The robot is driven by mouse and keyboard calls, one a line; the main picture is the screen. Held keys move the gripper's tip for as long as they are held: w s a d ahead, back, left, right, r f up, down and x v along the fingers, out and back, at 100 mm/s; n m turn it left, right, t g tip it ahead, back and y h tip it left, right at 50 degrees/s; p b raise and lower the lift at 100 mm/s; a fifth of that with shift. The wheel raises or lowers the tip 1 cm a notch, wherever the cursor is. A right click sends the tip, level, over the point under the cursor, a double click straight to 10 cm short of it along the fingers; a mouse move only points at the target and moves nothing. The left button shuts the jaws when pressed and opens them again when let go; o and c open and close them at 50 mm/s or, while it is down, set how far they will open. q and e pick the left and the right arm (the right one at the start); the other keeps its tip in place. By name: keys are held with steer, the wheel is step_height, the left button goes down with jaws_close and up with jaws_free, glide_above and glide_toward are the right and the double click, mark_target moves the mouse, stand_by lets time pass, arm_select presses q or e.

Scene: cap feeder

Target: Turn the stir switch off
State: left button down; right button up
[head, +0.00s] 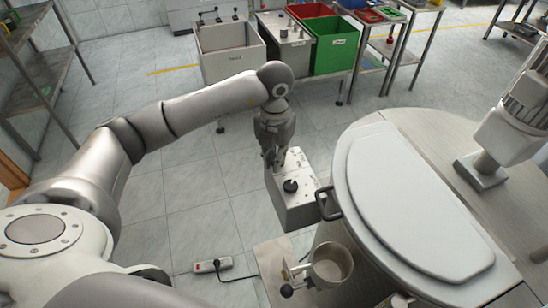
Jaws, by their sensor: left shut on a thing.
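A grey control box (293,209) stands beside the round vessel, with a black knob (290,186) and small printed labels on its sloped top. My left gripper (271,162) points down at the far left part of that top, beyond the black knob. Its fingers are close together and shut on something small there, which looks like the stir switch. The fingers hide the switch, so its position cannot be read. My right gripper is not in view.
A large round vessel with a pale lid (412,205) and a dark handle fills the right. A metal cup (330,266) sits in front of the box. A power strip (212,265) lies on the floor. Green (334,55) and white (229,68) bins stand behind.

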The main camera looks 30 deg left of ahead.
arm_select(q)
steer(key=shift+w+r, duration=0.1)
stand_by(0.4)
steer(key=c, duration=1.5)
jaws_free()
step_height(320, 180, up, 12)
